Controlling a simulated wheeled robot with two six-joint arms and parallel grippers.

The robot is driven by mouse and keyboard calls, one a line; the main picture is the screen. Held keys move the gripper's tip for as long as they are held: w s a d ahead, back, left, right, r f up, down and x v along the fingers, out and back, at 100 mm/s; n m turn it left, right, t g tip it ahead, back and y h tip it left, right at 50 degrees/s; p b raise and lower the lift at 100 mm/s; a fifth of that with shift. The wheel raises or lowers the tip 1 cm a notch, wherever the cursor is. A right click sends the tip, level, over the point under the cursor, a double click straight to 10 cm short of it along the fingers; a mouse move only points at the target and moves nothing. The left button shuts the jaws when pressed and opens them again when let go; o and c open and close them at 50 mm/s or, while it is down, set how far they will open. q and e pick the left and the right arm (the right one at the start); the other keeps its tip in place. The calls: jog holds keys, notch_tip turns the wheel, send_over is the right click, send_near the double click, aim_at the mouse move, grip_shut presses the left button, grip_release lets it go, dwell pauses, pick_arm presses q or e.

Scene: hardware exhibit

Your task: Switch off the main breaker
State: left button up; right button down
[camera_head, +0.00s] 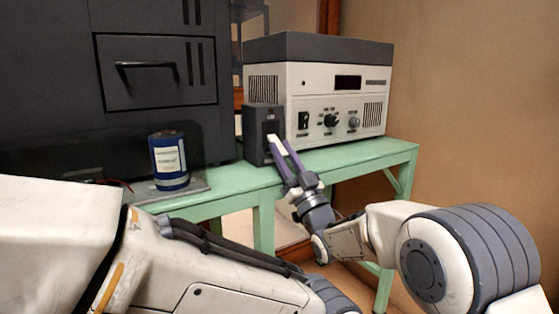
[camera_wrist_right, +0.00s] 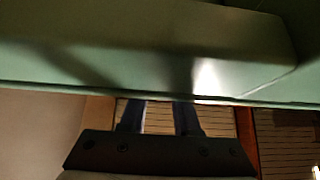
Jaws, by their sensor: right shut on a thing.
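The main breaker looks to be the small dark box (camera_head: 256,120) on the green bench, left of the pale instrument; it has a small label on its front. My right gripper (camera_head: 278,142) reaches up from the lower right, its fingertips at the front face of this box. It is shut on a part of the box that the fingers hide, so I cannot tell the switch position. In the right wrist view the two fingers (camera_wrist_right: 158,118) stand apart below the green bench edge, and the breaker is not clear. My left gripper is not in view.
The pale instrument (camera_head: 305,88) with knobs stands right behind the box. A blue can (camera_head: 169,160) stands at the left of the green bench (camera_head: 357,157). A large dark cabinet (camera_head: 150,75) fills the left. The bench's right end is clear.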

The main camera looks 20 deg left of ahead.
jog(key=shift+w, duration=0.1)
dwell(0.3)
jog(key=c, duration=0.6)
grip_release()
jog(key=shift+c, duration=0.2)
jog(key=shift+d+f, duration=0.1)
jog(key=shift+f, duration=0.05)
jog(key=p+v, duration=0.1)
jog(key=v, duration=0.9)
jog(key=shift+p, duration=0.3)
jog(key=shift+d, duration=0.1)
